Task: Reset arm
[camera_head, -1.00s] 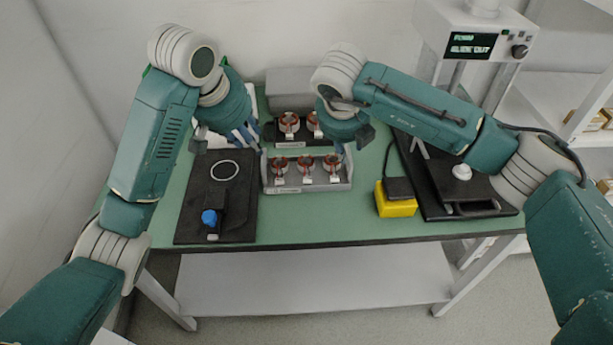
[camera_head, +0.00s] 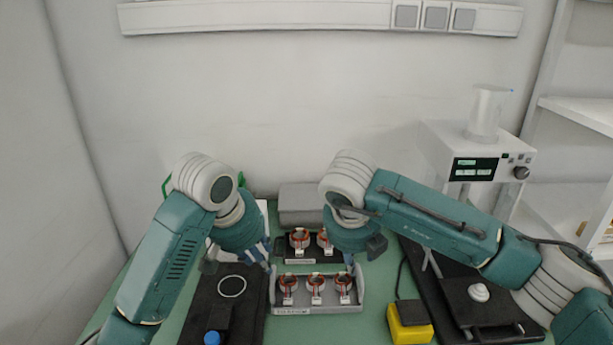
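My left arm comes in from the left and bends down over the table. Its gripper (camera_head: 240,262) hangs above the back of the black plate with a white ring (camera_head: 232,286), and its fingers look apart with nothing seen between them. My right arm reaches in from the right. Its gripper (camera_head: 361,256) hangs just behind the right end of the grey front tray (camera_head: 318,309), and its fingers look apart and empty, though the wrist hides part of them. The front tray holds 3 copper-wound stators (camera_head: 316,285). Two more stators (camera_head: 300,238) stand in a dark rear tray (camera_head: 304,258).
A white tester with a small display (camera_head: 474,169) stands at the back right, above a black base with a white knob (camera_head: 479,292). A yellow box (camera_head: 409,324) sits right of the front tray. A grey bin (camera_head: 300,205) stands by the wall. A blue knob (camera_head: 212,338) is at the bottom edge.

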